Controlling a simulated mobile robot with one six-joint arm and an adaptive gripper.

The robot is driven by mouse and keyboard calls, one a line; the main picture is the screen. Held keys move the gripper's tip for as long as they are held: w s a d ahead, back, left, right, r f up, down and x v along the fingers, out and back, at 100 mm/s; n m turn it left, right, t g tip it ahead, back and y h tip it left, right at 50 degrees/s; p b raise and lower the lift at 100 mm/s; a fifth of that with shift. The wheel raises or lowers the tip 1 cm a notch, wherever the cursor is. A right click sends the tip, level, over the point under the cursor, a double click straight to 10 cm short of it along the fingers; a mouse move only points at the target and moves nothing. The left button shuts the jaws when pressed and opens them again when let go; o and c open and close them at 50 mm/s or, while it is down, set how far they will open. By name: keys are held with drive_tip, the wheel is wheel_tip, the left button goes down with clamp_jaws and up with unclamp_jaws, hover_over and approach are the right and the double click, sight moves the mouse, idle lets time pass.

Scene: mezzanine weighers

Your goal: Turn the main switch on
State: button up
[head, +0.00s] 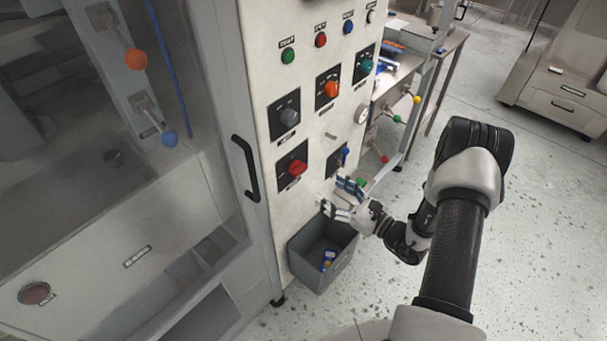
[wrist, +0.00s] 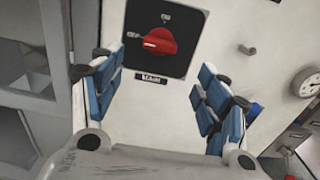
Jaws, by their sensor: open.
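The main switch is a red rotary knob (head: 297,168) on a black square plate, low on the pale cabinet front. In the wrist view the red knob (wrist: 160,41) sits at the top middle, its handle lying roughly sideways and pointing left. A mark stands above it and another at its left; both are too small to read surely. A label (wrist: 151,78) is under the knob. My gripper (head: 338,197) is open and empty, below and right of the switch. In the wrist view its blue-padded fingers (wrist: 160,85) are spread below the knob, apart from it.
Other knobs, orange (head: 331,89), grey (head: 289,116) and teal (head: 366,66), are above. A blue-handled switch (head: 344,156) is close right. A grey bin (head: 318,262) hangs below my gripper. A black door handle (head: 246,168) sticks out at left.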

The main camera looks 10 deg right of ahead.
sight(302, 172)
drive_tip(key=b+x, duration=0.1)
drive_tip(key=x, duration=1)
drive_tip(key=shift+c, duration=0.4)
drive_tip(key=c, duration=1)
